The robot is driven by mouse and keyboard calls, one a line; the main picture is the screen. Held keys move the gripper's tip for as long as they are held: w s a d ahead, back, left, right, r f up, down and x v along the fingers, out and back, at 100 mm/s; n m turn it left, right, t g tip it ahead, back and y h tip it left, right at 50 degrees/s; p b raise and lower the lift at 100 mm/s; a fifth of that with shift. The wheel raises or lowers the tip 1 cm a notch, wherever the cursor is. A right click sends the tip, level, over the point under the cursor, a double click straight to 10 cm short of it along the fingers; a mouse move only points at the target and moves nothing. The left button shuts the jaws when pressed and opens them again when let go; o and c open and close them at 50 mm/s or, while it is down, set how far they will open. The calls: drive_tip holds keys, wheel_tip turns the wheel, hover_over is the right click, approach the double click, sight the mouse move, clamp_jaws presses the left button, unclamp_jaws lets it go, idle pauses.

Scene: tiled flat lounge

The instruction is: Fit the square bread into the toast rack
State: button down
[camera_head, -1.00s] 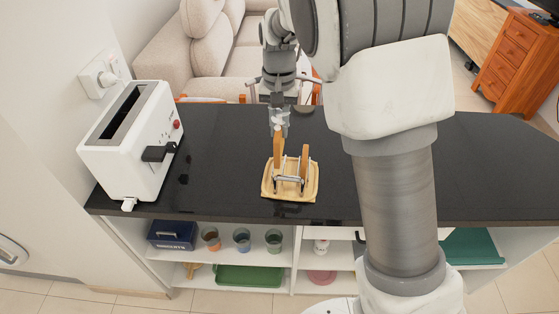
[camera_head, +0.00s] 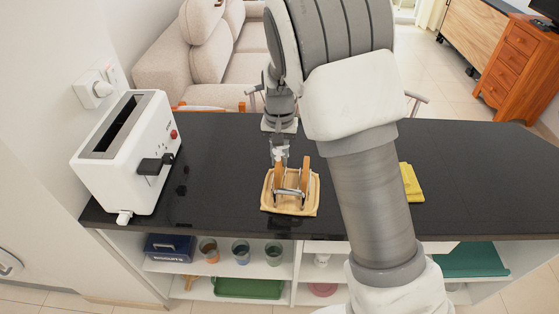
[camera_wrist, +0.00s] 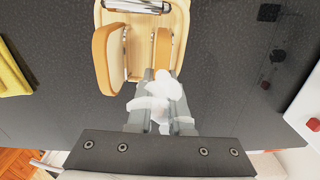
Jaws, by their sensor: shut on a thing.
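The toast rack (camera_head: 290,192) is a metal wire frame on a pale wooden board, near the counter's front edge. A slice of square bread (camera_head: 276,174) stands upright at the rack's left side, apparently between its wires. My gripper (camera_head: 279,156) is above it and shut on its top edge. A second brown-crusted slice (camera_head: 305,172) stands in the rack's right side, apart from my gripper. In the wrist view the held slice (camera_wrist: 162,48) is at the fingertips and the other slice (camera_wrist: 107,60) is to its left. I cannot tell whether the held slice touches the rack's bottom.
A white toaster (camera_head: 125,150) stands at the left end of the black counter (camera_head: 470,180). A folded yellow cloth (camera_head: 411,183) lies to the right, partly behind my arm. Cups and a green tray (camera_head: 247,288) are on the shelves below. The counter between toaster and rack is mostly clear.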

drive_tip(key=shift+f, duration=0.65)
drive_tip(key=shift+f, duration=0.15)
drive_tip(key=c, duration=0.8)
unclamp_jaws()
